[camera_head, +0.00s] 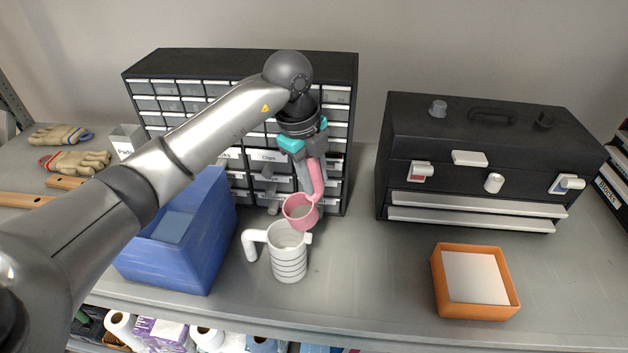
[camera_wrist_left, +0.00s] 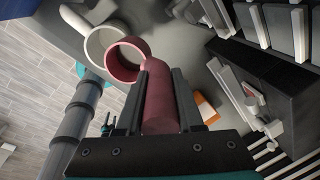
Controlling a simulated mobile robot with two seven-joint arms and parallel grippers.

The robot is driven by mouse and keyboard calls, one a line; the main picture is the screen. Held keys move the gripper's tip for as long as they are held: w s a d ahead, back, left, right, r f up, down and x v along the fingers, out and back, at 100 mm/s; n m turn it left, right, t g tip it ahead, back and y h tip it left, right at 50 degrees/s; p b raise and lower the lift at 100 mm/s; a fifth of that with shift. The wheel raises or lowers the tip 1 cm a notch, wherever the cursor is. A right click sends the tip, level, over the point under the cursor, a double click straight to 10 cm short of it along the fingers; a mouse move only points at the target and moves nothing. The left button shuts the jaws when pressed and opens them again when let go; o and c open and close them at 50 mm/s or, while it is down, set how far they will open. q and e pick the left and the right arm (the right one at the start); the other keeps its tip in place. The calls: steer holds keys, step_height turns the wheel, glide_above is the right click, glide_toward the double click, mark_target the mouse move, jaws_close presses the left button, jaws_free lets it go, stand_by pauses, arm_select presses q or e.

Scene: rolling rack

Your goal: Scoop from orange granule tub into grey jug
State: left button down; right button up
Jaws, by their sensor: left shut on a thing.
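My left gripper (camera_head: 308,160) is shut on the handle of a pink scoop (camera_head: 301,213). The handle runs up between the fingers; the scoop also shows in the wrist view (camera_wrist_left: 124,62). The scoop's cup is at the back rim of the light grey jug (camera_head: 288,262), partly over its mouth; I cannot tell whether they touch. The jug stands upright, its handle to the left, and shows in the wrist view (camera_wrist_left: 88,42). I cannot tell what the scoop or jug holds. The orange tub (camera_head: 476,311) stands at the right with a pale, flat surface inside.
A blue bin (camera_head: 190,252) stands left of the jug. A drawer cabinet (camera_head: 240,62) is behind, and a black toolbox (camera_head: 480,150) stands behind the tub. Gloves (camera_head: 75,161) lie at the far left. The shelf between jug and tub is clear.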

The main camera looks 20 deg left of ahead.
arm_select(q)
step_height(320, 180, up, 5)
steer(key=shift+r, duration=0.1)
stand_by(0.5)
steer(key=g+y, duration=0.1)
steer(key=g, duration=0.1)
steer(key=shift+g+y, duration=0.3)
steer(key=shift+g, duration=0.1)
stand_by(1.0)
steer(key=s+d+r, duration=0.3)
steer(key=s, duration=0.6)
steer(key=shift+s+d, duration=0.15)
steer(key=shift+d, duration=0.25)
